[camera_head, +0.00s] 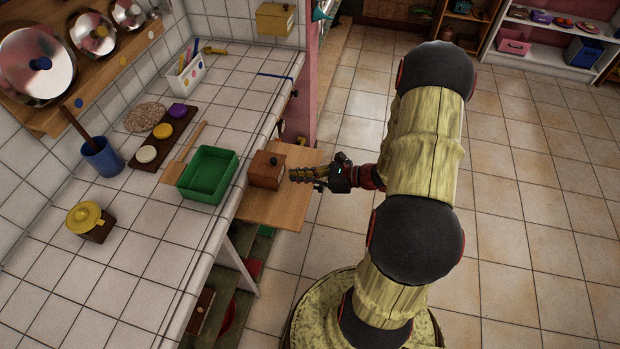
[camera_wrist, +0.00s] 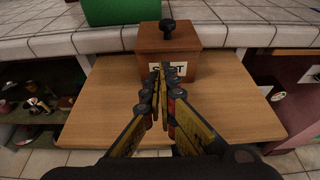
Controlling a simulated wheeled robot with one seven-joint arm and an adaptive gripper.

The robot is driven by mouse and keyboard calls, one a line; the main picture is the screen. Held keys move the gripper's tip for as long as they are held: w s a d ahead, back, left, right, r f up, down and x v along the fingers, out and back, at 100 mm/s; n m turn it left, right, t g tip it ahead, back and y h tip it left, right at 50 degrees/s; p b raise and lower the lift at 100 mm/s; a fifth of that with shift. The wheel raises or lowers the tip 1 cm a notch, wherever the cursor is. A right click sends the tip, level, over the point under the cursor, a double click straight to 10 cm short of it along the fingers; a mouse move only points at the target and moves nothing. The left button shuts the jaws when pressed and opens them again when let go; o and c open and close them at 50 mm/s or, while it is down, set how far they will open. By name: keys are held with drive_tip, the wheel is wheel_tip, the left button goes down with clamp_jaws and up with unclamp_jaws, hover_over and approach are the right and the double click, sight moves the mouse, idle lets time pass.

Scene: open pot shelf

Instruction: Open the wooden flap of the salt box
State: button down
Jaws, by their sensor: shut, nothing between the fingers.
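The salt box (camera_head: 264,172) is a small brown wooden box on a light wooden board (camera_head: 285,212) beside the tiled counter. It also shows in the wrist view (camera_wrist: 187,47), with a black knob (camera_wrist: 167,27) on its top flap and a pale label on its front, partly hidden by my fingers. The flap (camera_wrist: 150,38) lies down, closed. My gripper (camera_head: 294,174) is shut and empty in front of the box, fingertips (camera_wrist: 158,72) pointing at the label, below the knob. I cannot tell whether the fingertips touch the front.
A green tray (camera_head: 208,173) stands on the counter just left of the box. A wooden spatula (camera_head: 185,150), a dark board with coloured round lids (camera_head: 163,131) and a blue cup (camera_head: 102,158) are farther left. Floor to the right is clear beyond my arm.

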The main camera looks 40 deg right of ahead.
drive_tip(key=shift+x, duration=1.35)
drive_tip(key=shift+d+r, duration=0.1)
drive_tip(key=shift+r+g+h+p, duration=0.3)
drive_tip(key=shift+r+p, duration=0.1)
drive_tip(key=shift+p, duration=0.3)
